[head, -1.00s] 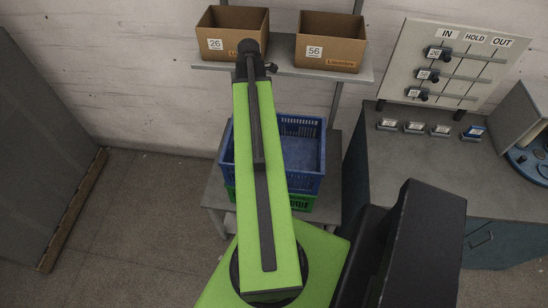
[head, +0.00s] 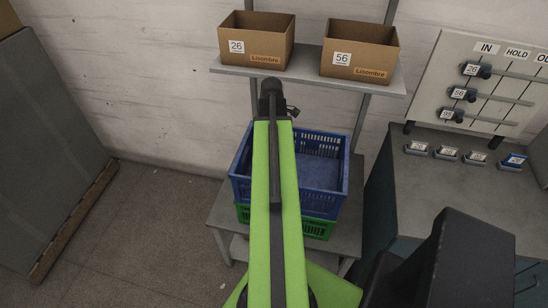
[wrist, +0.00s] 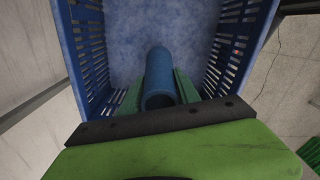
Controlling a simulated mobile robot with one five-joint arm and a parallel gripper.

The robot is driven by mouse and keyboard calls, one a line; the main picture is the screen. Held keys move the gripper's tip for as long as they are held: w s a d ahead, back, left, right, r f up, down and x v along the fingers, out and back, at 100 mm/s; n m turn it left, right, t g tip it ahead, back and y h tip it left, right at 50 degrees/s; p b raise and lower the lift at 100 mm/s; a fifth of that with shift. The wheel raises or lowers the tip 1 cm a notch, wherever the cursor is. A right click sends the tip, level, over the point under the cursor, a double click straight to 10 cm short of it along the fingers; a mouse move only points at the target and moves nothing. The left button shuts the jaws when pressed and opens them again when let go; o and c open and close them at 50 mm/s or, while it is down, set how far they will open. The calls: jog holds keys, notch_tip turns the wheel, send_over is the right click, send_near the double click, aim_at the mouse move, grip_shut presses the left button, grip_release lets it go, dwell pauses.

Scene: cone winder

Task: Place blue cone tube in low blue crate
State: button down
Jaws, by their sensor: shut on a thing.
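The blue cone tube (wrist: 160,80) is between the green fingers of my gripper (wrist: 160,88), pointing away from the wrist camera with its open near end showing. My gripper is shut on it. The wrist view looks down into the blue crate (wrist: 228,52), with its slotted walls left and right of the tube and its mottled blue floor beyond. The tube's height over the floor is hard to tell. In the head view the blue crate (head: 322,203) sits on a green crate; my arm covers its left-middle part and hides the tube.
The green crate (head: 318,229) stands on a grey stand (head: 349,215). Above and behind, a shelf (head: 308,68) holds two cardboard boxes, marked 26 (head: 256,40) and 56 (head: 360,50). A bench (head: 445,185) with a labelled panel (head: 490,85) is at right.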

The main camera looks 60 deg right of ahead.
notch_tip(320, 180, down, 4)
jog(key=b, duration=0.3)
jog(key=shift+r+b, duration=0.15)
jog(key=shift+b, duration=0.25)
jog(key=c, duration=0.9)
grip_release()
jog(key=shift+o, duration=0.2)
jog(key=shift+r, duration=0.1)
notch_tip(320, 180, up, 12)
jog(key=p, duration=1.2)
jog(key=shift+r, duration=0.15)
jog(key=shift+w, duration=0.1)
